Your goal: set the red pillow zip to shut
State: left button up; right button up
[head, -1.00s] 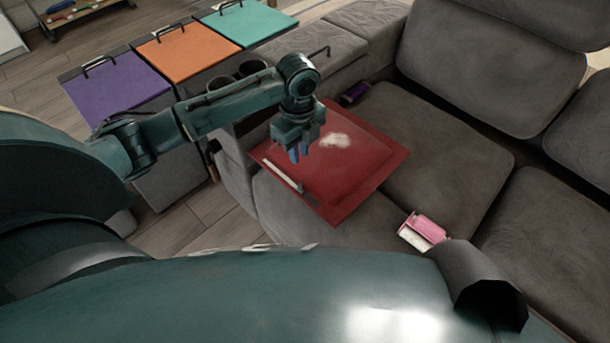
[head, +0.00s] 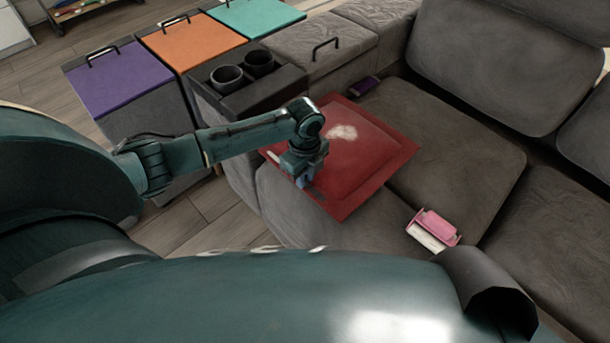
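The red pillow (head: 365,165) lies flat on the sofa seat, with a white fluffy patch (head: 342,131) near its far side. A light strip, which looks like the zip (head: 273,155), runs along the pillow's left front edge. My gripper covers the middle of the strip. My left gripper (head: 304,182) points down right over this strip, at or very close to it. Its bluish fingertips are small and partly hidden by the hand, so I cannot tell how far apart they are, or whether they touch the zip. My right gripper is out of view.
A pink and white box (head: 433,228) lies on the seat right of the pillow. A dark purple item (head: 363,87) lies behind it. Two cup holders (head: 243,69) and purple (head: 117,77), orange (head: 192,42) and teal (head: 255,16) lidded bins stand left of the sofa.

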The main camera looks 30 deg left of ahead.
aim_at(266, 151)
pick_arm(q)
jog(key=shift+c, duration=0.3)
grip_shut()
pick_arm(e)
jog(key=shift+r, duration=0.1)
